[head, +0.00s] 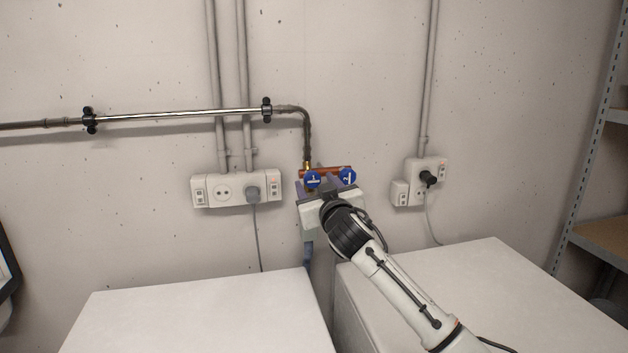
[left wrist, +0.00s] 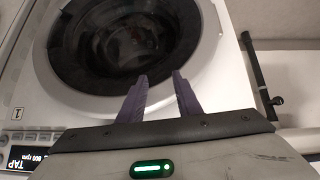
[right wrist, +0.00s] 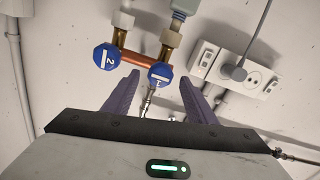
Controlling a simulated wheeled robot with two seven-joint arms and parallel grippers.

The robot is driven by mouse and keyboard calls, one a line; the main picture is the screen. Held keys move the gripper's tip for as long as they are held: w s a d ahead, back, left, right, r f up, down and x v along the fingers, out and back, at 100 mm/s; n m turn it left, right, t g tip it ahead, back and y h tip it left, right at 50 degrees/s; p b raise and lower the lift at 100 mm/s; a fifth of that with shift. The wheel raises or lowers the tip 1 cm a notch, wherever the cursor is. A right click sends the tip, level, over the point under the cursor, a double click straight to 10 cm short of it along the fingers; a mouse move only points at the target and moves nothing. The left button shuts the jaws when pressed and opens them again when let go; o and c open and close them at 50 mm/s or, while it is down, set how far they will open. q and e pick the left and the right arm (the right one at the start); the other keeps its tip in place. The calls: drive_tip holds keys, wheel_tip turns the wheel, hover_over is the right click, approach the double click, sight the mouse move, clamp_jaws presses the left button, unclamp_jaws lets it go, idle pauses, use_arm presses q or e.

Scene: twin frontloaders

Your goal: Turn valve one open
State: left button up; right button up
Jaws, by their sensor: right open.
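My left gripper (left wrist: 161,77) is open and empty, in front of a washing machine's round door (left wrist: 125,40).
A socket panel (head: 236,189) with a plug is left of the valves, another (head: 418,182) right. A metal pipe (head: 180,114) runs along the wall. Two white machine tops (head: 200,315) (head: 480,290) stand below with a gap between. A shelf rack (head: 590,150) is at right.

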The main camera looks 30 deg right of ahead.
drive_tip(key=shift+x, duration=0.8)
use_arm(q)
drive_tip(key=shift+w+r, duration=0.4)
drive_tip(key=shift+w, duration=0.1)
use_arm(e)
drive_tip(key=shift+w, duration=0.25)
drive_tip(key=c, duration=1.1)
use_arm(q)
drive_tip(key=shift+s+f, duration=0.15)
drive_tip(key=shift+s, duration=0.05)
use_arm(e)
drive_tip(key=shift+o, duration=0.2)
